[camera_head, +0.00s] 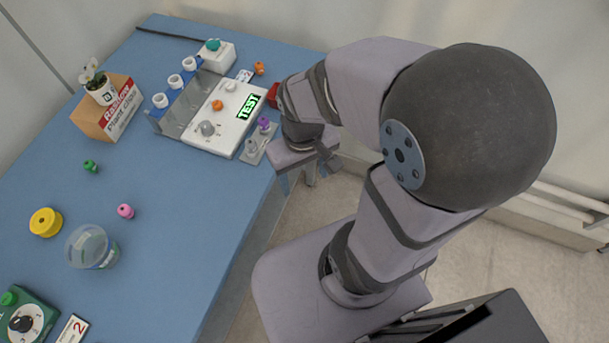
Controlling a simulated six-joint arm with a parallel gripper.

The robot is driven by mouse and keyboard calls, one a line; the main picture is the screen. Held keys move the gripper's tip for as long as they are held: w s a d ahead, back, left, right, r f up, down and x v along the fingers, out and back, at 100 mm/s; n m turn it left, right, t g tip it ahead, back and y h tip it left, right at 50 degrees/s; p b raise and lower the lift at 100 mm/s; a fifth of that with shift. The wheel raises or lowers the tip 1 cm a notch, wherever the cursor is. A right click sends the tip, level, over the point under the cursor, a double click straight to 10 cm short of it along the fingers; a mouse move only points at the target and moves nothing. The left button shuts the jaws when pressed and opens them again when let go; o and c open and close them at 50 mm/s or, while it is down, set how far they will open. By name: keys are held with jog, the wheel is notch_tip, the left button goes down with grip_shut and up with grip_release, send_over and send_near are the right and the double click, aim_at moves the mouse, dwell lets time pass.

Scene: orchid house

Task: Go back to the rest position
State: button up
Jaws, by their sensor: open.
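My gripper (300,181) is at the right edge of the blue table (185,243), pointing down with its fingers apart and nothing seen between them. It appears beside the table edge, with floor behind the fingertips. My arm reaches to it from the right and hides part of the table's right edge. A small grey plate (256,149) with a purple knobbed piece (264,122) lies just left of my gripper.
A white device (222,117) reading "TEST" stands near my gripper, beside a grey rack (186,113). A cardboard box (108,112) holds a potted orchid (101,90). A clear jar (91,247), yellow spool (45,222) and green dial box (27,318) stand nearer. The table's middle is mostly clear.

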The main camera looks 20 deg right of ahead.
jog(key=shift+s+a+m, duration=0.1)
jog(key=shift+s+m, duration=0.15)
jog(key=shift+m, duration=0.15)
notch_tip(320, 180, up, 6)
jog(key=p, duration=0.6)
